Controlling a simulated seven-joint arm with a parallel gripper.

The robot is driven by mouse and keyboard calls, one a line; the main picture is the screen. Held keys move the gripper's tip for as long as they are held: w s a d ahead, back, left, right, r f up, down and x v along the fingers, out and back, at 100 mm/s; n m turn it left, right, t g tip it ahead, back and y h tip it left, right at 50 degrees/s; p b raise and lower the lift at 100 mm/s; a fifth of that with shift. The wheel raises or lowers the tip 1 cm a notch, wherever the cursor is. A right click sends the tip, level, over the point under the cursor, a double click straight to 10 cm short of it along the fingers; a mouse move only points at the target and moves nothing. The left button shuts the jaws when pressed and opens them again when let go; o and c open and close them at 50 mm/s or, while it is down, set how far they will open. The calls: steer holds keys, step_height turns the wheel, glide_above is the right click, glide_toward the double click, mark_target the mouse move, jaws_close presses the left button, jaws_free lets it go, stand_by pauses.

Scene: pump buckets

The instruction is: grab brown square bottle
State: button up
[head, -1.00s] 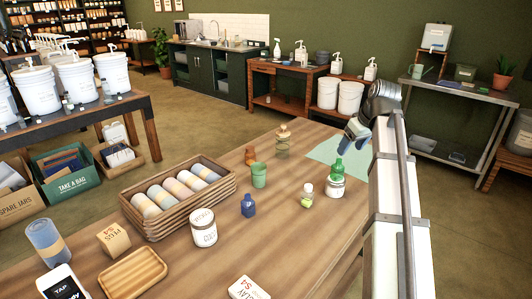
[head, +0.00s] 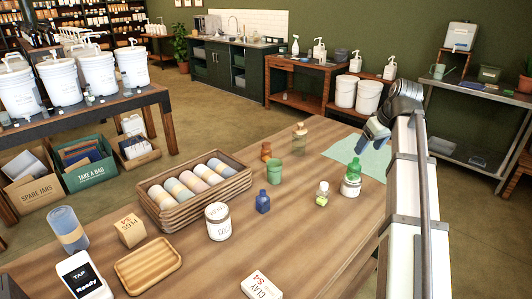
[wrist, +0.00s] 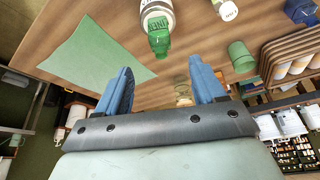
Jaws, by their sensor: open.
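A small brown bottle (head: 266,151) stands upright on the wooden table in the head view, left of a taller tan, see-through bottle (head: 300,141) and behind a green cup (head: 274,172). It looks small, and I cannot tell its exact shape. My gripper (head: 372,136) is over the table's far right part, near the green sheet, well to the right of the brown bottle. Its blue fingers (wrist: 160,92) are apart and hold nothing in the wrist view. The tan bottle shows partly between them, lower down; I cannot make out the brown bottle there.
The table's front right is mostly bare.

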steer(key=shift+a, duration=0.1)
steer(key=w+a+f+n, duration=0.1)
steer(key=w+a, duration=0.3)
steer(key=a, duration=0.4)
steer(key=w+a+f+n+g, duration=0.1)
steer(key=w+a+f, duration=0.1)
steer(key=w+a, duration=0.3)
steer(key=w+a+f+n+g+y, duration=0.1)
steer(key=w+a, duration=0.3)
steer(key=a, duration=0.9)
steer(key=shift+w+a+f+n, duration=0.15)
steer(key=shift+f+n, duration=0.1)
steer(key=shift+f, duration=0.1)
steer(key=shift+w+a+f+n, duration=0.1)
steer(key=shift+w+f+n, duration=0.05)
steer(key=shift+f+n, duration=0.15)
glide_toward(266, 151)
step_height(266, 151, up, 2)
steer(key=d, duration=0.1)
steer(key=shift+t, duration=0.6)
steer(key=x, duration=1.3)
steer(key=shift+a+f, duration=0.1)
steer(key=shift+f, duration=0.1)
steer(key=shift+s, duration=0.1)
steer(key=shift+c, duration=0.2)
